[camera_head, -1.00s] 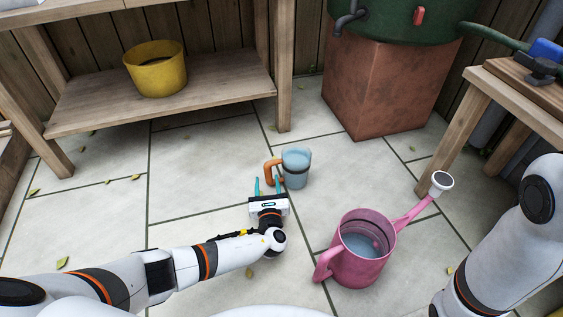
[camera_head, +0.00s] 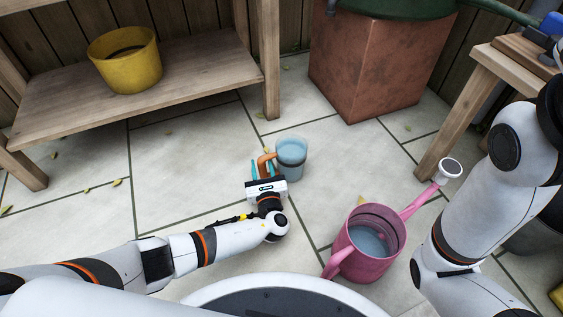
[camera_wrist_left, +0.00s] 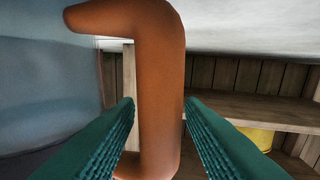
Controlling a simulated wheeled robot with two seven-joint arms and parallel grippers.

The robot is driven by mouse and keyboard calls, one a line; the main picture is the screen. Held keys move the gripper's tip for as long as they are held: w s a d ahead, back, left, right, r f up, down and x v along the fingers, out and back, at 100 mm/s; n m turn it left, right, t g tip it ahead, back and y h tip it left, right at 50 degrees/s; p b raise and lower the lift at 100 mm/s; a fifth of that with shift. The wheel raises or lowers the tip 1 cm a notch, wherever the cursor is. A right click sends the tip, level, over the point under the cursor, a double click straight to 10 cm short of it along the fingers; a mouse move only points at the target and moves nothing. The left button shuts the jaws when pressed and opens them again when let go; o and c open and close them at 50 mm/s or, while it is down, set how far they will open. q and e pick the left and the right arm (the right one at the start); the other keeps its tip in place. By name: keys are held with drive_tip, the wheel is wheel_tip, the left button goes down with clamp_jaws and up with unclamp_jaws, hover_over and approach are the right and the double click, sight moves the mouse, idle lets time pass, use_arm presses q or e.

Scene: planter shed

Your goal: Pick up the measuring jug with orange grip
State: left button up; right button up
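The measuring jug (camera_head: 291,158) is a bluish, see-through cup standing upright on the floor slabs, with an orange grip (camera_head: 265,162) on its left side. My left gripper (camera_head: 266,170) is at the grip. In the left wrist view the orange grip (camera_wrist_left: 161,90) stands between the two teal fingers (camera_wrist_left: 160,130), with a gap showing on both sides, so the gripper is open around it. The jug's bluish wall (camera_wrist_left: 45,95) fills the left of that view. My right arm shows at the right, but its gripper is out of sight.
A pink watering can (camera_head: 368,245) stands on the floor, right of my left gripper. A wooden shelf (camera_head: 190,88) with a yellow pot (camera_head: 125,60) is at the back left. A terracotta block (camera_head: 365,70) and a wooden bench (camera_head: 450,130) stand behind and right.

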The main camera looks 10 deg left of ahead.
use_arm(q)
clamp_jaws()
drive_tip(key=shift+r, duration=0.1)
drive_tip(key=shift+r, duration=0.15)
